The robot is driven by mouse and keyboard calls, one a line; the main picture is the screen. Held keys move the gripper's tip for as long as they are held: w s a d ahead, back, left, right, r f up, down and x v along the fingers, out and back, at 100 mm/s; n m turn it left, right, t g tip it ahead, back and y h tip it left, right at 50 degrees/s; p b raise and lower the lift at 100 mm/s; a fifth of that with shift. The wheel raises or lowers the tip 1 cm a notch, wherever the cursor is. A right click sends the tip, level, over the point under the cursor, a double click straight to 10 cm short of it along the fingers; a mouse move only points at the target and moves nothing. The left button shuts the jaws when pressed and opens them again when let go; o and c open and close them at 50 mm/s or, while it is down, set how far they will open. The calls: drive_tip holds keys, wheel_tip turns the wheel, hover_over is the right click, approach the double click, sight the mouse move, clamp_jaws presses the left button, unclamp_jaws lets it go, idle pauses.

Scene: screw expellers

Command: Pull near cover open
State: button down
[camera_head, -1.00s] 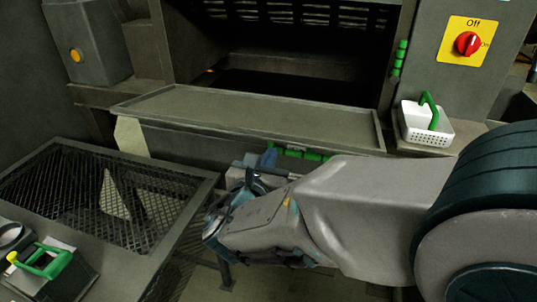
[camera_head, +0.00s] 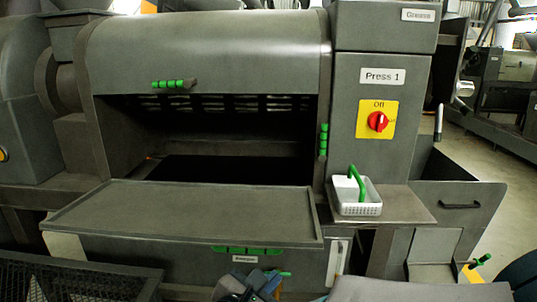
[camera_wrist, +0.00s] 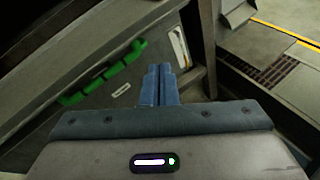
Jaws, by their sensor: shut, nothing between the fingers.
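The press has a curved grey upper cover (camera_head: 205,50) with a green handle (camera_head: 174,84), raised above a dark opening. Below the opening, a flat grey tray-like panel (camera_head: 180,212) juts out. Under it is a front panel (camera_head: 190,258) with a green segmented grip (camera_head: 247,250) and a small label. The green grip (camera_wrist: 105,73) also shows at the left in the wrist view. My gripper (camera_wrist: 160,72) is shut and empty, its blue fingers together, apart from the grip and to its right. In the head view my gripper (camera_head: 250,283) is partly cut off at the bottom.
A white basket (camera_head: 358,197) with a green handle stands on a side ledge. A red switch (camera_head: 378,121) is on the right column. A pale slotted strip (camera_head: 338,262) is right of the front panel. A mesh-topped bin (camera_head: 70,280) is at lower left. Open floor lies far right.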

drive_tip(key=s+d+r+m+g+y+p, duration=0.1)
drive_tip(key=s+d+m+g+y+p, duration=0.2)
drive_tip(key=d+m, duration=0.5)
drive_tip(key=s+d+r+m+g+y+p, duration=0.2)
drive_tip(key=s+d+m+g+p, duration=0.2)
drive_tip(key=m, duration=1.4)
drive_tip(key=d+g+p, duration=0.1)
drive_tip(key=d+g, duration=0.2)
drive_tip(key=shift+d+r+y, duration=0.3)
drive_tip(key=shift+d+y, duration=0.05)
drive_tip(key=shift+y, duration=0.05)
drive_tip(key=c, duration=2)
unclamp_jaws()
drive_tip(key=shift+r+m+p, duration=0.2)
drive_tip(key=shift+m+p, duration=0.1)
drive_tip(key=shift+m, duration=0.3)
drive_tip(key=o, duration=0.6)
drive_tip(key=shift+y, duration=0.3)
drive_tip(key=shift+m, duration=0.3)
